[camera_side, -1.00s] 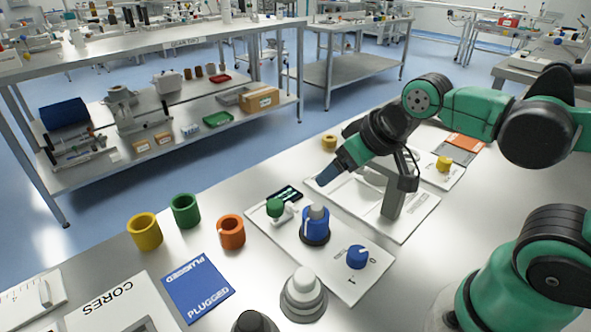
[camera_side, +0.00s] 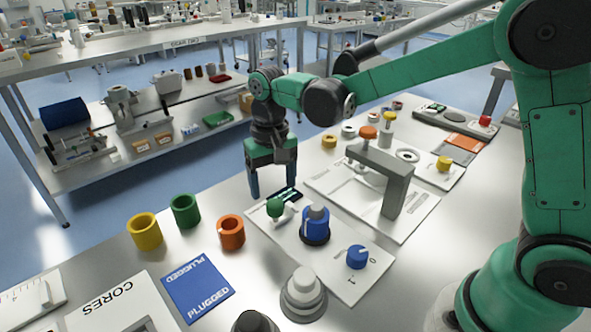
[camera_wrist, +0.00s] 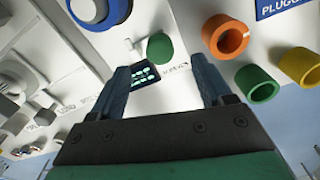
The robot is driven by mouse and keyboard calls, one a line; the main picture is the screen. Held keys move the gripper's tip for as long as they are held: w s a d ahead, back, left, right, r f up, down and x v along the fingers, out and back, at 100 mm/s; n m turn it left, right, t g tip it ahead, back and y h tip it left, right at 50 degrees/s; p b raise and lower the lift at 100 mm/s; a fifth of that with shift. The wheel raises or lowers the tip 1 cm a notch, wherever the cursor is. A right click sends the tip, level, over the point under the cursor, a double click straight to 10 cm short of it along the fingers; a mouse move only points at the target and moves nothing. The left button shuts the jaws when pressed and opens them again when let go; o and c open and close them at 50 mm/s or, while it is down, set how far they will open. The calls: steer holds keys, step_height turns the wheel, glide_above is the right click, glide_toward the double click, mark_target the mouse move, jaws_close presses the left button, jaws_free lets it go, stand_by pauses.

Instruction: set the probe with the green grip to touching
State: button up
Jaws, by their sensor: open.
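The probe with the green grip (camera_side: 275,207) stands on a white panel (camera_side: 345,288), its rounded green top above a small white body. Beside it is a small dark display (camera_side: 287,195) with lit marks. My gripper (camera_side: 272,194) points down just behind the probe, fingers open and empty. In the wrist view the green grip (camera_wrist: 160,47) lies just beyond the gap between my fingertips (camera_wrist: 160,68), with the display (camera_wrist: 146,75) between the fingers. I see no contact with the grip. Whether the probe tip touches anything is too small to tell.
A blue knob on a dark base (camera_side: 315,225) and a blue dial (camera_side: 357,257) sit on the same panel. Orange (camera_side: 231,232), green (camera_side: 185,211) and yellow (camera_side: 145,232) rings stand to the left. A grey bridge-shaped stand (camera_side: 397,185) rises at the right.

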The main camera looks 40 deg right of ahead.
mark_target(275, 203)
steer(key=shift+f, duration=2.1)
jaws_close()
